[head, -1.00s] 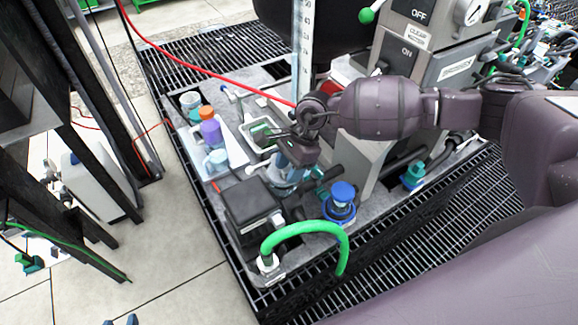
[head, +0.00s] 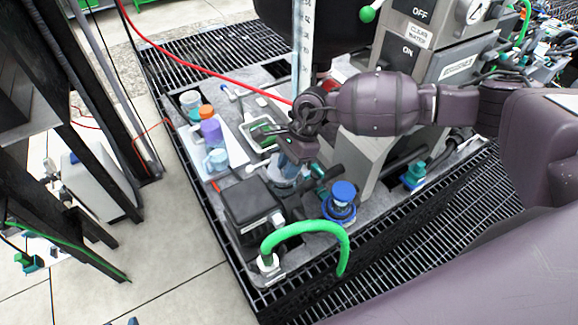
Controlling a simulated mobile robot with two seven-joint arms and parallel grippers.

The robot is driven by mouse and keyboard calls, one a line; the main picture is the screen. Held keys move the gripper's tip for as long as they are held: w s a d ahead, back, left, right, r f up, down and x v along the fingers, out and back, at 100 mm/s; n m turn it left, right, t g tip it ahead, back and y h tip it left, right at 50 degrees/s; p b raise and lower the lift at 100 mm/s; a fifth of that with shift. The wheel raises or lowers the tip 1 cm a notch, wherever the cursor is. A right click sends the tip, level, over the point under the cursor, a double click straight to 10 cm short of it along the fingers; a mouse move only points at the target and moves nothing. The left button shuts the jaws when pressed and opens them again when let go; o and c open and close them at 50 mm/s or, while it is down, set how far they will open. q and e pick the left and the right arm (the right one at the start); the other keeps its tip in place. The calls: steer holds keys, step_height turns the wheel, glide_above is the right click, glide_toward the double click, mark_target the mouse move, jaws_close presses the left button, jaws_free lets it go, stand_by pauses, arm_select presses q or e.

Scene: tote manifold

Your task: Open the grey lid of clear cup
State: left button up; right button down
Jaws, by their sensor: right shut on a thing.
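The clear cup (head: 284,178) stands on the grey work surface, right of the small white tray, and is partly hidden by my right gripper. My right gripper (head: 293,160) comes in from the right, points down at the top of the cup, and is shut. What it grips looks like the grey lid, but the fingers and wrist hide most of it, and I cannot tell if the lid sits on the cup. A small blue tip (head: 132,321) shows at the bottom edge; I cannot tell if it is part of my left gripper.
A black box (head: 251,207) and a green hose (head: 305,226) stand in front of the cup. A blue-topped fitting (head: 342,195) is to the right. Purple and light blue containers (head: 214,158) are at the left. A grey machine (head: 420,45) rises behind.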

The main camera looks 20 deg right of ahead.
mark_target(282, 169)
steer(key=shift+w+r+g+b, duration=0.2)
steer(key=shift+w+g+b, duration=0.1)
steer(key=shift+g+b, duration=0.2)
steer(key=g+b, duration=0.1)
steer(key=w+r+g+b, duration=0.1)
steer(key=w+m+g+b, duration=0.1)
steer(key=shift+a+r+g+h+b, duration=0.25)
steer(key=shift+r+g+h+b, duration=0.05)
steer(key=shift+g+h+b, duration=0.1)
steer(key=shift+r+g, duration=0.1)
steer(key=shift+g, duration=0.2)
arm_select(q)
steer(key=shift+d+f+b, duration=0.2)
steer(key=shift+f+b, duration=0.4)
steer(key=shift+f, duration=2.35)
arm_select(e)
steer(key=shift+w+r+g, duration=0.3)
steer(key=shift+r, duration=0.05)
arm_select(q)
steer(key=shift+s+f+g, duration=0.1)
steer(key=shift+f+g, duration=0.1)
steer(key=shift+g, duration=0.1)
arm_select(e)
steer(key=c, duration=1)
jaws_free()
steer(key=shift+c, duration=0.2)
